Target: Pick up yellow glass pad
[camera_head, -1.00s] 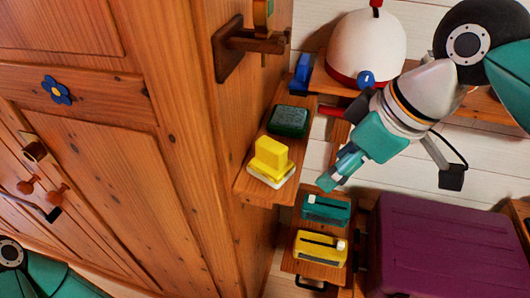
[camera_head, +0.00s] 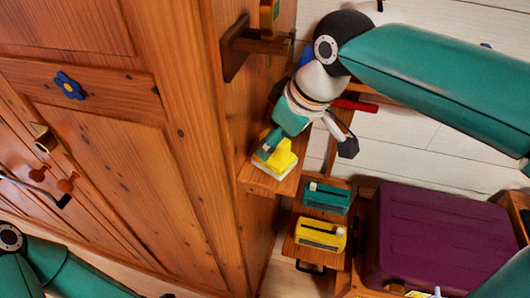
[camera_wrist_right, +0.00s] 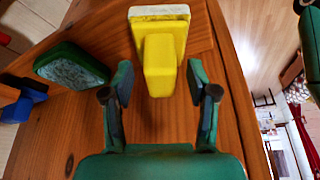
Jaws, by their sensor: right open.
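The yellow glass pad (camera_head: 284,162) is a yellow block with a raised handle and a pale felt face. It lies on a small wooden shelf (camera_head: 260,183) beside the wardrobe. My right gripper (camera_head: 266,147) is over it in the head view and hides part of it. In the right wrist view, the yellow pad (camera_wrist_right: 160,62) lies ahead, its handle end between the spread fingers of my right gripper (camera_wrist_right: 160,84). A gap shows on each side, and the fingers hold nothing.
A dark green pad (camera_wrist_right: 72,66) lies left of the yellow one in the right wrist view, with a blue object (camera_wrist_right: 22,106) beyond. Below the shelf sit a teal box (camera_head: 326,197) and a yellow box (camera_head: 320,233). A purple case (camera_head: 435,235) stands at right.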

